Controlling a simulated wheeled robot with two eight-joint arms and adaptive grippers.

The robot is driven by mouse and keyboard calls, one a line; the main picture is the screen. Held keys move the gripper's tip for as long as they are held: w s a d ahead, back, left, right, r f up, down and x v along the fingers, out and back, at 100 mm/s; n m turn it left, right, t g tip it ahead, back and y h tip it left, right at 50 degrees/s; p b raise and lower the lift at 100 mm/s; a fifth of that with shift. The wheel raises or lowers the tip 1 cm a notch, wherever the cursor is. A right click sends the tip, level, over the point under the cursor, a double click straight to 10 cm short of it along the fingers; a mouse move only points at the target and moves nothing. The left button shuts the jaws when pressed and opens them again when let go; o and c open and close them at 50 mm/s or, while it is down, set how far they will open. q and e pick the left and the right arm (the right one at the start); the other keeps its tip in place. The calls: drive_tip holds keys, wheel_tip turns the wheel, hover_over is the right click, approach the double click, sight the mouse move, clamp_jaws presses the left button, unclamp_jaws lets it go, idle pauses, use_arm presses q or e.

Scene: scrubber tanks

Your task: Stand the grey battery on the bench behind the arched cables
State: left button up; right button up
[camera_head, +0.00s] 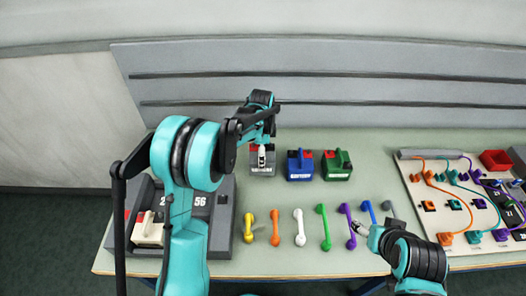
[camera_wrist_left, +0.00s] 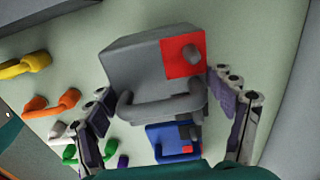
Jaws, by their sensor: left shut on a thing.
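The grey battery (camera_head: 270,166), with a red patch on top, is upright behind the row of arched cables (camera_head: 299,227), at the left of the blue battery. In the left wrist view the grey battery (camera_wrist_left: 150,65) fills the middle, its handle and red corner facing the camera. My left gripper (camera_head: 262,150) is above and around it, one finger on each side, shut on it. I cannot tell whether its base touches the bench (camera_head: 225,150). My right gripper (camera_head: 366,233) is low near the cables' right end; its jaws are too small to read.
A blue battery (camera_head: 300,165) and a green battery (camera_head: 337,165) stand to the right. A dark numbered block (camera_head: 222,222) is at front left. A board (camera_head: 438,190) with coloured cables and a red bin (camera_head: 496,161) are at right. The bench right of the green battery is clear.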

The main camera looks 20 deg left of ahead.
use_arm(q)
drive_tip(key=shift+f+b, duration=0.5)
drive_tip(key=shift+f, duration=1.35)
drive_tip(key=o, duration=1.5)
drive_tip(key=shift+f, duration=0.15)
drive_tip(key=shift+c, duration=0.2)
drive_tip(key=o, duration=0.3)
drive_tip(key=shift+o, duration=0.2)
